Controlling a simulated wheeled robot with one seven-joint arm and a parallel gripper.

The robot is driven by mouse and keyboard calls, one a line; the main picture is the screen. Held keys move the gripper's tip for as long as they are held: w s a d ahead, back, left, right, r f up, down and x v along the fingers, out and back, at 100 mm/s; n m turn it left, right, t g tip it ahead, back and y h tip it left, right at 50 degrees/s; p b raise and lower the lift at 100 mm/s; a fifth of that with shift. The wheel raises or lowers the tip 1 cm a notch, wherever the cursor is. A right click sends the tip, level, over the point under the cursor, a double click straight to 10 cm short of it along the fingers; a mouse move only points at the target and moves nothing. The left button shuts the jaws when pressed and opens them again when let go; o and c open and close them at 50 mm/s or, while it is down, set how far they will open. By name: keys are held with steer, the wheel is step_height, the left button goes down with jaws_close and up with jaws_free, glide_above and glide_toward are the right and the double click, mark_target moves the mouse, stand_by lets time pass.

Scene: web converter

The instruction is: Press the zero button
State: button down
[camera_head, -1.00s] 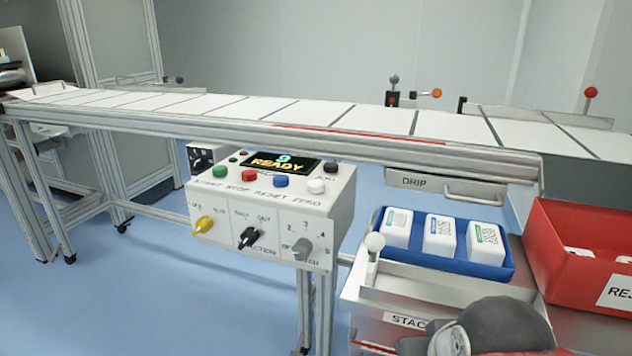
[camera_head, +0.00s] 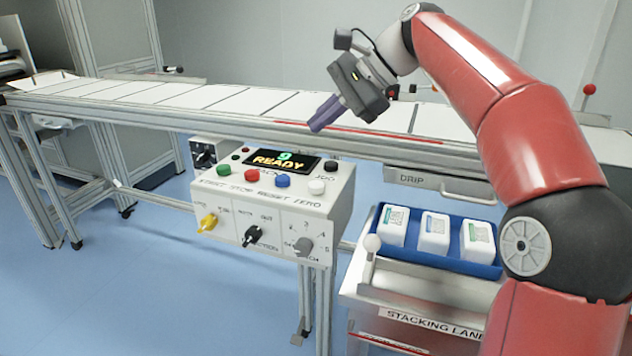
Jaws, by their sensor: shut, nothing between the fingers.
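The control box (camera_head: 275,214) stands in front of the conveyor, with a lit display (camera_head: 280,161) reading "9" and "READY". Along its sloped top are a green button (camera_head: 223,170), a red button (camera_head: 250,175), a blue button (camera_head: 283,180) and a white button (camera_head: 317,187). The labels below read START, STOP, RESET and ZERO; the white one is the zero button, at the right end. My gripper (camera_head: 316,126) is shut and empty. Its purple fingers point down and left, above and apart from the box, and cover part of the conveyor edge.
The conveyor (camera_head: 150,97) runs behind the box. A black button (camera_head: 330,165) sits beside the display. Yellow, black and grey knobs are on the box front. A blue tray (camera_head: 465,268) with white packs stands at right on the stacking lane. My red arm fills the right side.

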stand_by(0.4)
steer(key=b, duration=0.7)
glide_above(322, 183)
step_height(322, 183, down, 7)
steer(key=shift+r, duration=0.2)
steer(key=shift+s+f+b, duration=0.1)
steer(key=shift+f+b, duration=0.6)
steer(key=shift+f, duration=0.35)
stand_by(0.6)
steer(key=shift+f, duration=0.4)
steer(key=shift+f+b, duration=0.45)
steer(key=shift+f, duration=0.2)
stand_by(0.6)
steer(key=shift+r, duration=0.15)
steer(key=shift+r+p, duration=0.95)
steer(key=shift+p, duration=0.3)
